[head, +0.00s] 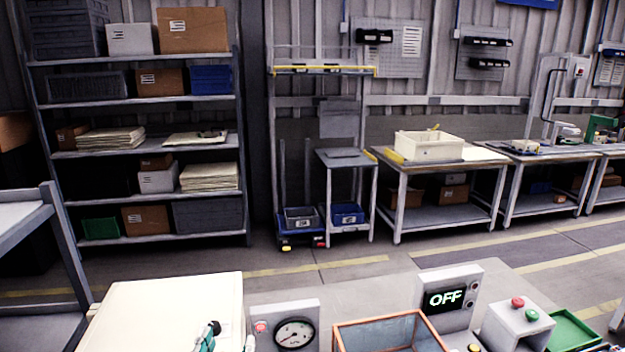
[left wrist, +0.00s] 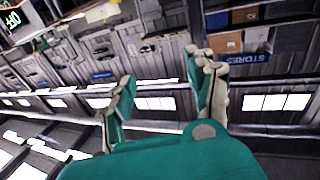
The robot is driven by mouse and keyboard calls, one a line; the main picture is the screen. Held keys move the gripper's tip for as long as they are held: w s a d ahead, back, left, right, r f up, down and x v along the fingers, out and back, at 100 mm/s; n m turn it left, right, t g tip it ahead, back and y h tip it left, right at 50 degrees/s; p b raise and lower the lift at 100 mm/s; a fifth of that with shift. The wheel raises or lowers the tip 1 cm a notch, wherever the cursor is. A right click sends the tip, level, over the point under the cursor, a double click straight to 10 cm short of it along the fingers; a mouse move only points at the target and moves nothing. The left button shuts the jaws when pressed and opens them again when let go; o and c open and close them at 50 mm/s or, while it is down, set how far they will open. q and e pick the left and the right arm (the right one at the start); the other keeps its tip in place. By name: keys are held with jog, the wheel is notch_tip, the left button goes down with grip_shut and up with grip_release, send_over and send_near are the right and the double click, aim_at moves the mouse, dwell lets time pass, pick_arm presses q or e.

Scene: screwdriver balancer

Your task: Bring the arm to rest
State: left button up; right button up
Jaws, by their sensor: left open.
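My left gripper (head: 209,337) shows only in small part at the bottom edge of the head view, in front of a cream box-shaped surface (head: 165,300). In the left wrist view my left gripper (left wrist: 161,74) has its two green and beige fingers wide apart with nothing between them. That view looks tilted across the room, with shelves and wall panels behind the fingers. My right gripper is in neither view. No screwdriver or balancer can be made out.
Near the bottom stand a dial gauge (head: 295,335), an open-topped clear case (head: 385,338), a display reading OFF (head: 445,299), a button box (head: 516,325) and a green tray (head: 572,332). A storage rack (head: 145,153) and workbenches (head: 440,172) stand beyond open floor (head: 350,258).

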pick_arm(q)
jog(key=s+a+f+g+y, duration=0.1)
jog(key=s+a+f+g, duration=0.3)
jog(key=f, duration=0.3)
jog(key=s+a+f+g+y, duration=0.1)
jog(key=s+a+f+g, duration=0.1)
jog(key=s+f+g, duration=0.45)
jog(key=s+f+m+g, duration=0.1)
jog(key=s+f+g, duration=0.3)
jog(key=s+f, duration=0.7)
jog(key=s+f+g+b, duration=0.25)
jog(key=f+b, duration=0.25)
jog(key=f, duration=2.3)
jog(key=s+a+f+b, duration=0.1)
jog(key=s+f+b, duration=0.1)
jog(key=s+f, duration=0.7)
jog(key=s+a+f+b, duration=0.2)
jog(key=s+f, duration=0.6)
jog(key=f, duration=0.5)
jog(key=shift+s+f+m+b, duration=0.2)
jog(key=shift+s+m+b, duration=0.2)
jog(key=shift+b, duration=0.1)
jog(key=shift+a, duration=0.1)
